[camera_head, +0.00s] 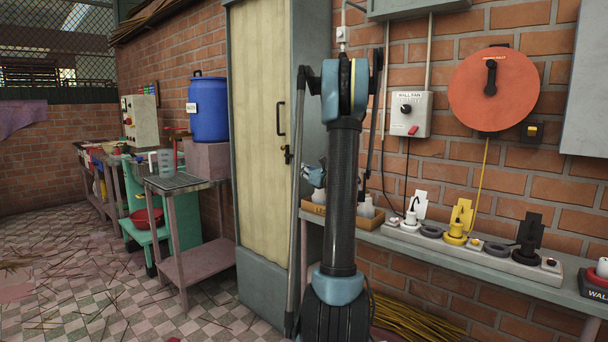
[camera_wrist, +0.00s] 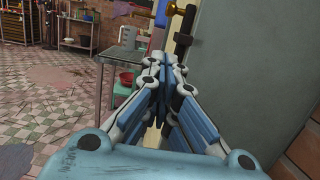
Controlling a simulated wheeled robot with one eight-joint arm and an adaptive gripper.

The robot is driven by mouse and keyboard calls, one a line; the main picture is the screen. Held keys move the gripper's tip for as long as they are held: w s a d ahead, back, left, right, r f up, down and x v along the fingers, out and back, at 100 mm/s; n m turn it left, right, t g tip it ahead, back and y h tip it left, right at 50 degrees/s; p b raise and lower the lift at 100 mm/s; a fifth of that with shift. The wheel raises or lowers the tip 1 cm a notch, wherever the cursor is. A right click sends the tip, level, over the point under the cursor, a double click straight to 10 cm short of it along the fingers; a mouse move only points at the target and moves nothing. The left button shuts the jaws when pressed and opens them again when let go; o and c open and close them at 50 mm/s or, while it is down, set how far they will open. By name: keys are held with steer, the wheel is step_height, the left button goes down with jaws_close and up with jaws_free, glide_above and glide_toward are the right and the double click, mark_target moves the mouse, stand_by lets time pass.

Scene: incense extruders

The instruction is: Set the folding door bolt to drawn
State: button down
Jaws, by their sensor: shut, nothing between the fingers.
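The folding door (camera_head: 262,110) is a cream panel in a grey frame, and it looks closed. A dark pull handle (camera_head: 281,119) is on its right side. The small bolt (camera_head: 287,154), dark with a brass part, sits below the handle; its position is too small to tell. In the wrist view a brass piece (camera_wrist: 194,14), probably the bolt, shows at the top edge, beyond and above my fingertips. My gripper (camera_wrist: 163,62) is shut and empty, with a gap to the brass piece. In the head view my gripper (camera_head: 314,176) is right of the bolt, partly hidden by my arm.
A shelf (camera_head: 470,262) with sockets and a cardboard box (camera_head: 314,213) runs along the brick wall at right. A metal side table (camera_head: 185,182) and a blue barrel (camera_head: 208,110) stand left of the door.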

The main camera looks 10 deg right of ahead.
mark_target(288, 157)
steer(key=x, duration=0.4)
steer(key=shift+w+a+r, duration=0.15)
steer(key=shift+w+a, duration=0.1)
steer(key=shift+w+a+r, duration=0.15)
steer(key=shift+w+r, duration=0.05)
steer(key=shift+r, duration=0.25)
steer(key=shift+w+a+r, duration=0.15)
steer(key=shift+w+r, duration=0.05)
steer(key=shift+r, duration=0.3)
steer(key=shift+w+a+r, duration=0.2)
steer(key=shift+w+r, duration=0.15)
steer(key=shift+r, duration=0.15)
